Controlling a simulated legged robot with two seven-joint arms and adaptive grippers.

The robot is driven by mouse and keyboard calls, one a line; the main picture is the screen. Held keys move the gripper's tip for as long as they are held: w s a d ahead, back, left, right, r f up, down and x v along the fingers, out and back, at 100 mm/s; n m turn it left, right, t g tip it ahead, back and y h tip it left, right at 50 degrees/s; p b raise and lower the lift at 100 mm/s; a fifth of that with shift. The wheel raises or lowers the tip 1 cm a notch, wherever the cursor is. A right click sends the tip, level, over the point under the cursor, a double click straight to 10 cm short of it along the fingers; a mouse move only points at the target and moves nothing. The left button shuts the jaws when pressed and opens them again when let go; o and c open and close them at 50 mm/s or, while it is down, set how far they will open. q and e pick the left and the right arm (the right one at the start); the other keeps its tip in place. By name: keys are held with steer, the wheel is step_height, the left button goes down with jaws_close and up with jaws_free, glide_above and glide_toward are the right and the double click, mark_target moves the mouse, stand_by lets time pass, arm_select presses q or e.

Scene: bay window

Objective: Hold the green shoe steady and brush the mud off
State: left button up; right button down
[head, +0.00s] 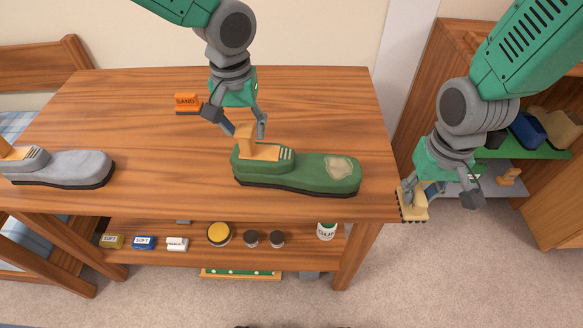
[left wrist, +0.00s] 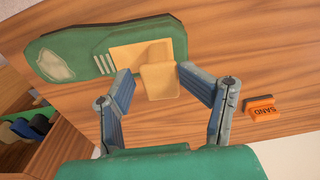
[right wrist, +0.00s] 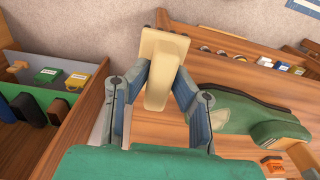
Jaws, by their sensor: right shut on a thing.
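The green shoe (head: 290,176) stands upright on the wooden table, toe to the right. A pale tan mud patch (head: 340,167) lies on its toe; it also shows in the left wrist view (left wrist: 55,65). A tan tab (left wrist: 160,82) stands up from the shoe's opening. My left gripper (head: 244,132) is open above the shoe, its fingers on either side of the tab with a visible gap on one side. My right gripper (head: 415,188) is shut on a cream brush (right wrist: 158,65) with dark bristles (head: 413,219), beyond the table's right edge, apart from the shoe.
A grey shoe (head: 65,167) stands at the table's left. An orange SAND block (head: 187,104) lies behind the green shoe. A shelf below holds several small blocks, tins and a jar (head: 327,231). A wooden cabinet (head: 460,50) stands at right. The table's right rear is clear.

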arm_select(q)
steer(key=f, duration=0.1)
steer(key=a+f, duration=0.1)
steer(key=f, duration=0.1)
steer(key=shift+s, duration=0.1)
steer(key=shift+d+f, duration=0.1)
steer(key=shift+f, duration=0.2)
steer(key=shift+d+f, duration=0.15)
steer(key=shift+d, duration=0.85)
steer(key=shift+a, duration=0.6)
jaws_close()
steer(key=shift+a, duration=0.3)
steer(key=shift+d, duration=0.75)
steer(key=shift+a, duration=0.6)
steer(key=shift+d, duration=0.1)
